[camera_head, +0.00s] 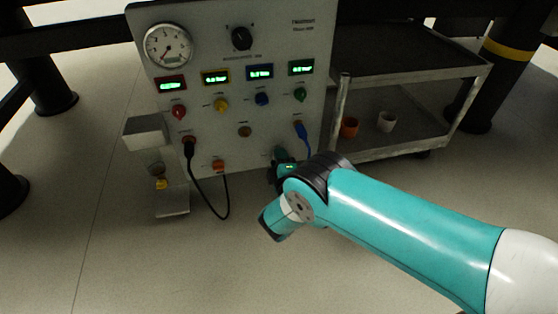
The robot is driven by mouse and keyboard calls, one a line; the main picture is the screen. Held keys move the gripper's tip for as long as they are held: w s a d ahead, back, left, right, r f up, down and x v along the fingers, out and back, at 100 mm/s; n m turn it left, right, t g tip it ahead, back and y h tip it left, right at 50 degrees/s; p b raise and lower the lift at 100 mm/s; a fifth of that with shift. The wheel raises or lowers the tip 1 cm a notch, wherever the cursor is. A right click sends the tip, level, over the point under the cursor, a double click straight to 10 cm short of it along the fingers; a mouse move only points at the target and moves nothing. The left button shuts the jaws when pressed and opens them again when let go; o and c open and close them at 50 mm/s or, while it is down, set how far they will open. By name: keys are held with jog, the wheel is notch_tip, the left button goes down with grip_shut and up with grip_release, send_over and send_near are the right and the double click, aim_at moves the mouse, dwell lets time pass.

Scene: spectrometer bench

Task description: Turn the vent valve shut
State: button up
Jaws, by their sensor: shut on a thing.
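The grey instrument panel (190,20) stands in front of me with dials, displays and coloured knobs. My arm reaches in from the right. My gripper (281,156) is at the panel's lower right, below the blue plug, and is small and partly hidden by my wrist. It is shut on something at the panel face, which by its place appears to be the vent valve. The valve handle is hidden behind the gripper, so its angle cannot be told.
A black cable hangs from a plug (189,149) at the panel's lower left. A blue plug (301,132) sits just above my gripper. A cart (410,65) with an orange cup (349,127) and a white cup (387,121) stands right.

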jog(key=n+b, duration=0.2)
jog(key=n, duration=0.9)
jog(key=shift+n, duration=0.5)
jog(key=o, duration=0.9)
